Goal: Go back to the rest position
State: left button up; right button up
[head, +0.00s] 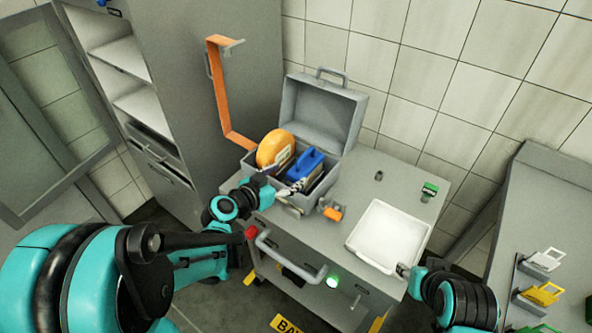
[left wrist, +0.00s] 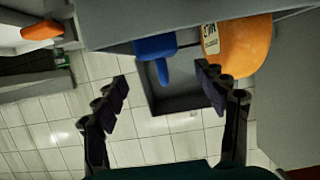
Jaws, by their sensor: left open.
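My left gripper (head: 292,190) is at the front edge of the open grey toolbox (head: 290,212). In the left wrist view its two fingers (left wrist: 163,80) are spread apart with nothing between them.
The toolbox and tray stand on a grey cart with a front handle (head: 290,257). A side table (head: 545,200) with small coloured holders is at right, a cabinet (head: 180,80) at left.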

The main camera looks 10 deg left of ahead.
pick_arm(q)
jog(key=s+n+g+y, duration=0.4)
jog(key=s+g+y, duration=0.1)
jog(key=s, duration=1.5)
jog(key=shift+s+a+f+g, duration=0.15)
jog(key=shift+a+f+g, duration=0.2)
jog(key=shift+a+g, duration=0.15)
